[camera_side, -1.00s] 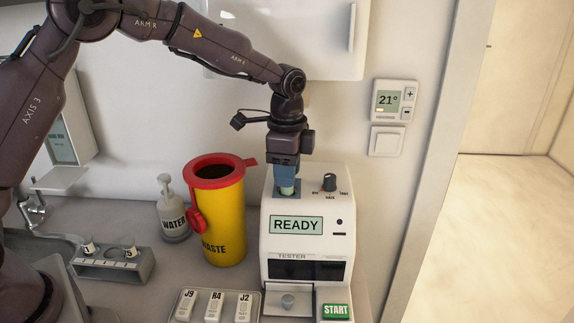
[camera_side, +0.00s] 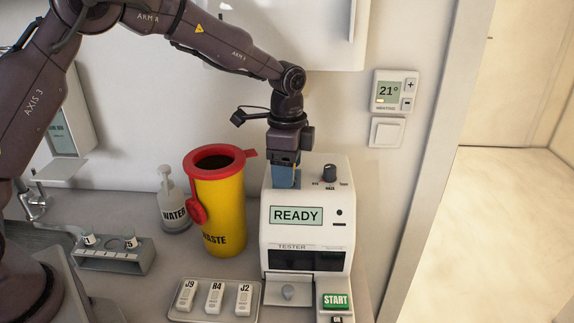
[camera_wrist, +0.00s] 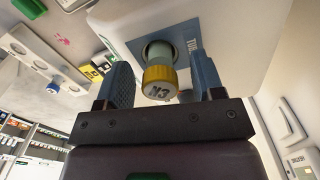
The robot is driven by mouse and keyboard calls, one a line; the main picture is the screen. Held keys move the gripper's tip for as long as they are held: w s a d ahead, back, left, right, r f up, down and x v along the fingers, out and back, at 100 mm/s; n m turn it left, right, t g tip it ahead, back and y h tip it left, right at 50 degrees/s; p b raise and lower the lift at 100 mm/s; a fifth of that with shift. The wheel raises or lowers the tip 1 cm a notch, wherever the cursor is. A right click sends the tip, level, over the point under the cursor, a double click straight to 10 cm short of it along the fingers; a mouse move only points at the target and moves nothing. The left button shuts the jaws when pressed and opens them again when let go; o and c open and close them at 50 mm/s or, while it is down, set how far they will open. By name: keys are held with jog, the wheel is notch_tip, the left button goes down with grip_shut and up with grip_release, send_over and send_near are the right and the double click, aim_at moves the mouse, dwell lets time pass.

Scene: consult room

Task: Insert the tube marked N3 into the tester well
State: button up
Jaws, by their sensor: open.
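The tube marked N3 (camera_wrist: 160,80) has a yellow cap and a pale teal body. In the wrist view it stands in the round tester well (camera_wrist: 158,50), with its cap and part of its body sticking out. My gripper (camera_wrist: 162,77) is open, one finger on each side of the cap with gaps between. In the side view my gripper (camera_side: 284,184) is over the top of the white tester (camera_side: 310,262), whose screen reads READY. There the fingers hide the tube and the well.
A yellow WASTE bin (camera_side: 222,225) with a red rim stands close left of the tester, with a WATER bottle (camera_side: 174,208) behind. A grey rack (camera_side: 112,258) holds tubes. A tray (camera_side: 212,312) with J9, R4 and J2 cassettes lies beside the START button (camera_side: 336,301).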

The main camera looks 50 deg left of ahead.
jog(key=shift+r, duration=0.1)
notch_tip(320, 180, up, 13)
dwell(0.4)
dwell(0.3)
